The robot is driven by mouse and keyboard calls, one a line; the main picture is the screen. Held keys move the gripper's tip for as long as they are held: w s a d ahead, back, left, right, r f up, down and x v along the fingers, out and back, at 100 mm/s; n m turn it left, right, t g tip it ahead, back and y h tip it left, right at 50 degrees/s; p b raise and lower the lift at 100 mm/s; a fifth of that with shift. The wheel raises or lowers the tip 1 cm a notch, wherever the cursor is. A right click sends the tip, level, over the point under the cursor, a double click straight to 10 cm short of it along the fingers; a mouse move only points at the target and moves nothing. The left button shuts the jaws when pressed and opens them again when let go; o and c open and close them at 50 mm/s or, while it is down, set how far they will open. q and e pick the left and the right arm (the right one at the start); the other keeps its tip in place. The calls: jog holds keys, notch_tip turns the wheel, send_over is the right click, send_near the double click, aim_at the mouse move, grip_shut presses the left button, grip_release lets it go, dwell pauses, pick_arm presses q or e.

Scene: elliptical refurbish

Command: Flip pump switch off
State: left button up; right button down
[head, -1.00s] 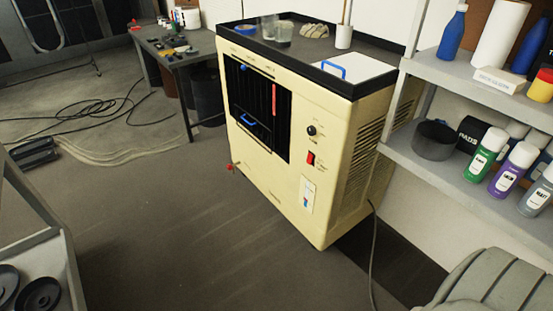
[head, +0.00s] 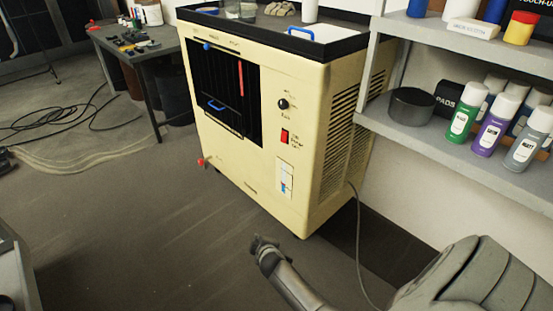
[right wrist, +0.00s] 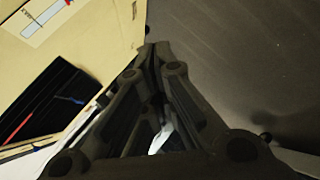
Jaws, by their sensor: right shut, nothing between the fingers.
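The red pump switch (head: 284,136) is on the front of the cream machine (head: 270,185), right of its dark opening and below a black knob (head: 283,104). I cannot tell which way the switch is set. My right gripper (head: 262,241) is low in front of the machine, below and left of the switch, apart from the panel. In the right wrist view the right gripper (right wrist: 155,48) is shut and empty. The machine's front (right wrist: 85,40) shows there at the left, with part of its level gauge (right wrist: 45,18). My left gripper is not in view.
A grey shelf (head: 440,135) with spray cans (head: 463,112) stands right of the machine. A cable (head: 358,235) runs down to the floor at its right side. A workbench (head: 140,45) stands behind left. The floor in front is clear.

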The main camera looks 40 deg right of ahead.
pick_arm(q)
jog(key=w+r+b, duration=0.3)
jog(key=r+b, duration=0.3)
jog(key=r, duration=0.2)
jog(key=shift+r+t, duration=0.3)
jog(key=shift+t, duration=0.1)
pick_arm(e)
jog(key=w+d+r+t+h, duration=0.1)
jog(key=w+d+r+h, duration=0.1)
jog(key=r, duration=0.5)
jog(key=w+d+r+t+h, duration=0.1)
jog(key=w+d+r+h, duration=0.1)
jog(key=w+d+r, duration=0.3)
jog(key=w+d+r+t+h, duration=0.1)
jog(key=w+d+r, duration=0.3)
jog(key=r, duration=0.6)
jog(key=shift+d+n+h, duration=0.3)
jog(key=shift+d+h, duration=0.15)
jog(key=shift+h, duration=0.15)
pick_arm(q)
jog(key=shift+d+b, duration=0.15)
jog(key=shift+b, duration=0.15)
pick_arm(e)
jog(key=shift+w, duration=0.1)
